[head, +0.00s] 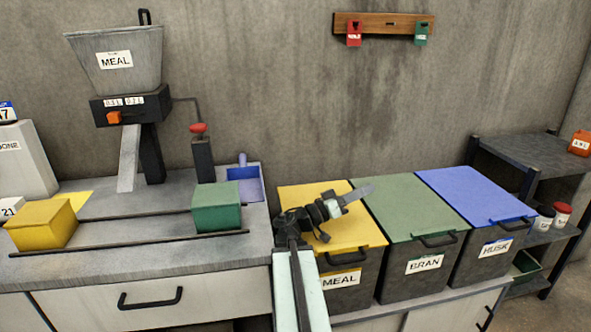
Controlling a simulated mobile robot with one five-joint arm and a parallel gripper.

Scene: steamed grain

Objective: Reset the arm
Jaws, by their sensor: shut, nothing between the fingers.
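My arm reaches in from the bottom middle. My gripper (362,192) is at its end, pointing right and slightly up. It is shut and empty, with its fingers together. In the picture it lies over the yellow lid of the meal bin (312,198), its tip near the edge of the green bran bin lid (405,200). The gap between gripper and lids is hard to judge. The arm hides part of the yellow lid and its front.
A blue husk bin (475,195) stands right of the bran bin. On the left counter are a yellow block (42,224), a green block (217,204), a blue tray (246,184) and a meal hopper (115,62). A dark shelf (535,155) stands at right.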

